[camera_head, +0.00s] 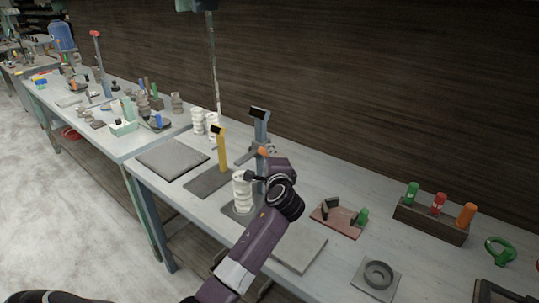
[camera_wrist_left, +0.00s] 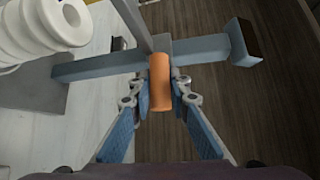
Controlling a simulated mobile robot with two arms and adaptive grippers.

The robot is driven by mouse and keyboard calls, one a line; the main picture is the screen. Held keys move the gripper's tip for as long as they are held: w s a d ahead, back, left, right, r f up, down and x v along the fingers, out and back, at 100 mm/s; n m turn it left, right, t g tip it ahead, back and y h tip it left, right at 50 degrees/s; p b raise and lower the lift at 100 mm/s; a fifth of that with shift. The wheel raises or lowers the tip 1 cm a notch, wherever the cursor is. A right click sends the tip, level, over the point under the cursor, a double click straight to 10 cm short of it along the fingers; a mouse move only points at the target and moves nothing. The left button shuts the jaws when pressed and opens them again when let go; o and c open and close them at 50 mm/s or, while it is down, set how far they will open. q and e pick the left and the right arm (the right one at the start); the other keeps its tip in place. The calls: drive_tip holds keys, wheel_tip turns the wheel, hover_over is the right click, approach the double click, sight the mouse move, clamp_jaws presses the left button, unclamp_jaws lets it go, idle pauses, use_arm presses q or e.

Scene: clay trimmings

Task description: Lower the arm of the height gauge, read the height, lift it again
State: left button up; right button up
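The height gauge has a blue-grey column (camera_head: 261,132) with a dark display on top, standing on a flat grey base. An orange grip (camera_head: 263,152) sits on its arm, partway up the column. A white ribbed stack (camera_head: 242,192) stands on the base, below the arm. In the left wrist view the orange grip (camera_wrist_left: 160,84) lies between the fingertips of my left gripper (camera_wrist_left: 160,90), which look closed against its sides. The column (camera_wrist_left: 95,64) and the white stack (camera_wrist_left: 45,28) also show there. The display reading is not legible. My right gripper is out of view.
A yellow gauge (camera_head: 222,152) stands close on the left, with a grey slab (camera_head: 172,160) beyond it. To the right are a reddish fixture (camera_head: 338,220), a rack of coloured handles (camera_head: 432,222) and a ring on a plate (camera_head: 378,275). A grey plate (camera_head: 300,250) lies in front.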

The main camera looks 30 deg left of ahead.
use_arm(q)
clamp_jaws()
drive_tip(key=shift+f, duration=0.15)
wheel_tip(320, 180, down, 5)
drive_tip(key=b, duration=0.3)
drive_tip(key=shift+s+f, duration=0.1)
drive_tip(key=o, duration=0.6)
unclamp_jaws()
drive_tip(key=shift+d+f, duration=0.1)
drive_tip(key=shift+o, duration=1)
